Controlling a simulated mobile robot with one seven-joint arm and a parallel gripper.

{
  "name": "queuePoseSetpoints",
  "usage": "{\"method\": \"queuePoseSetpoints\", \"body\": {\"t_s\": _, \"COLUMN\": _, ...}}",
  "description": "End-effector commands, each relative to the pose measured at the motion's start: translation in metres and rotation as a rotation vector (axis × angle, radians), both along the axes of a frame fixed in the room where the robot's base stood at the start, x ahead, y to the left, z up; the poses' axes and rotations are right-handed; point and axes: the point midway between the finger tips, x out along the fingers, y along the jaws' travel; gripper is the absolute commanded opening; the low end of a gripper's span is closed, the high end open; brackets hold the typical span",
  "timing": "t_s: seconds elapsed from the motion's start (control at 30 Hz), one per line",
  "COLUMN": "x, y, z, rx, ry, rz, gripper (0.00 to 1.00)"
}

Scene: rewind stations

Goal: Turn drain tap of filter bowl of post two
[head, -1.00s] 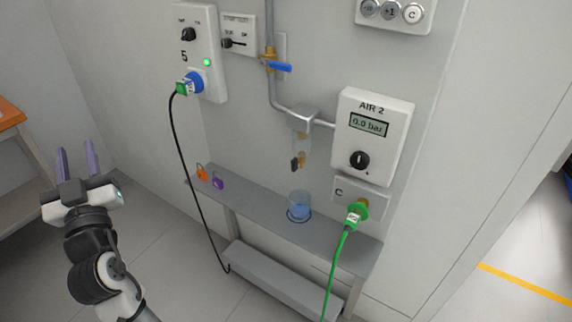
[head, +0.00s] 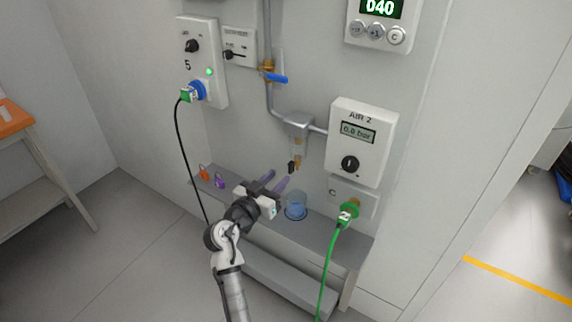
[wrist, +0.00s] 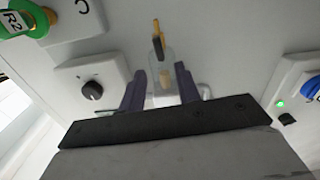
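The filter bowl (head: 299,146) is a clear cup under a grey head on the pipe, left of the AIR 2 box. Its drain tap (head: 292,167) has a brass body and a small black lever that hangs down. My gripper (head: 280,175) is just below and left of the tap, fingers pointing up toward it, open and empty. In the wrist view the drain tap (wrist: 158,42) shows beyond the gap between the fingertips (wrist: 160,72), with the clear bowl (wrist: 162,82) behind. I see no contact with the tap.
The AIR 2 box (head: 361,140) reads 0.0 bar. A green hose (head: 329,260) and a black cable (head: 184,150) hang at either side. Orange and purple padlocks (head: 220,181) are on the shelf's left.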

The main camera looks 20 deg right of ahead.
Motion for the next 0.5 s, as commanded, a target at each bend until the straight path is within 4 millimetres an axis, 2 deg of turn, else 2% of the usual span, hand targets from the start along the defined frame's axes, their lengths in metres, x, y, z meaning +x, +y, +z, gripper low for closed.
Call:
{"method": "queuePoseSetpoints", "body": {"t_s": 0.03, "x": 0.007, "y": -0.009, "z": 0.004, "rx": -0.001, "ry": 0.001, "rz": -0.003, "gripper": 0.33}}
{"method": "queuePoseSetpoints", "body": {"t_s": 0.2, "x": 0.024, "y": -0.030, "z": 0.003, "rx": -0.001, "ry": 0.001, "rz": 0.000, "gripper": 0.33}}
{"method": "queuePoseSetpoints", "body": {"t_s": 0.5, "x": 0.034, "y": -0.043, "z": 0.000, "rx": -0.001, "ry": -0.001, "rz": 0.002, "gripper": 0.33}}
